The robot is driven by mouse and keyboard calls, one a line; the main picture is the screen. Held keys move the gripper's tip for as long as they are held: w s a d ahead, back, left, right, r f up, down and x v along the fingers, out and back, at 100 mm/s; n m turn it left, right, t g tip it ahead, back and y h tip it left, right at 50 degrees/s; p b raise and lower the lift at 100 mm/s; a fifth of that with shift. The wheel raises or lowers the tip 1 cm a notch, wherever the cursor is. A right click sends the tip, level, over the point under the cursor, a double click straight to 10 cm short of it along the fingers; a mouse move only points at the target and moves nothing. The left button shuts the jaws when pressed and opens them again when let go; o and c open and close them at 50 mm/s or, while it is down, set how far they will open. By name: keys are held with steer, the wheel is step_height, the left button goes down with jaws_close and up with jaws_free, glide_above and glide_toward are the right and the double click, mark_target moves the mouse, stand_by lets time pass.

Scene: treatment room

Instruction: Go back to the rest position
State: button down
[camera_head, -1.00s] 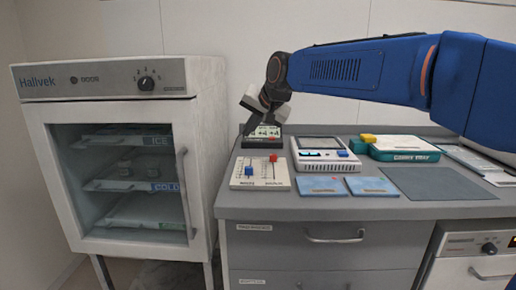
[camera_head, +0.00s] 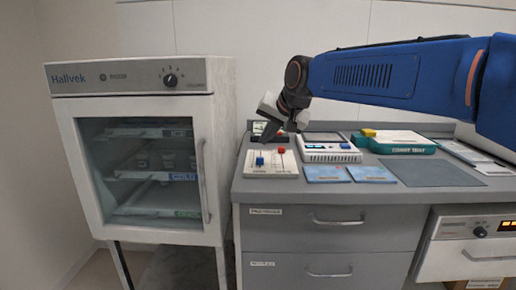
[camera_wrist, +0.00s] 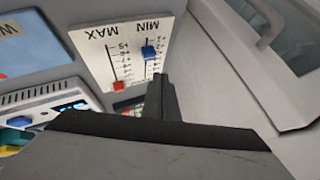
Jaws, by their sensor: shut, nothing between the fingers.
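My gripper (camera_head: 286,125) hangs from the end of my blue arm over the back left of the grey counter (camera_head: 330,195). In the wrist view its dark fingers (camera_wrist: 160,97) are together with nothing between them. They show next to the white slider panel (camera_wrist: 120,45), which has a red and a blue slider and the words MIN and MAX. In the head view this panel (camera_head: 270,169) lies at the counter's left front. I cannot tell the gripper's exact height above the counter.
A white cabinet (camera_head: 125,78) with a glass door stands left of the counter. A white device (camera_head: 328,153), blue cards (camera_head: 326,174), a teal and white tray (camera_head: 402,148) and a grey mat (camera_head: 430,173) lie on the counter. Behind my gripper is a plain wall.

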steer(key=shift+n+h, duration=0.3)
steer(key=shift+h, duration=0.4)
steer(key=s+d+f, duration=0.1)
steer(key=s+d, duration=0.2)
steer(key=s+d+f, duration=0.2)
steer(key=s+d, duration=0.1)
steer(key=d, duration=0.1)
steer(key=s+d+f, duration=0.1)
steer(key=s+d, duration=0.2)
steer(key=shift+d+f, duration=0.35)
steer(key=shift+d, duration=0.05)
steer(key=s+d+f+g+h, duration=0.1)
steer(key=s+d+f, duration=0.4)
steer(key=s, duration=0.3)
steer(key=s+d+f+n+h, duration=0.1)
steer(key=s+d+f, duration=0.4)
steer(key=s+f, duration=0.3)
steer(key=s+d+f+g+h, duration=0.1)
steer(key=s+d+f, duration=0.5)
steer(key=s, duration=0.4)
steer(key=shift+s+f+g, duration=0.2)
steer(key=shift+f+g, duration=0.05)
steer(key=shift+g, duration=0.05)
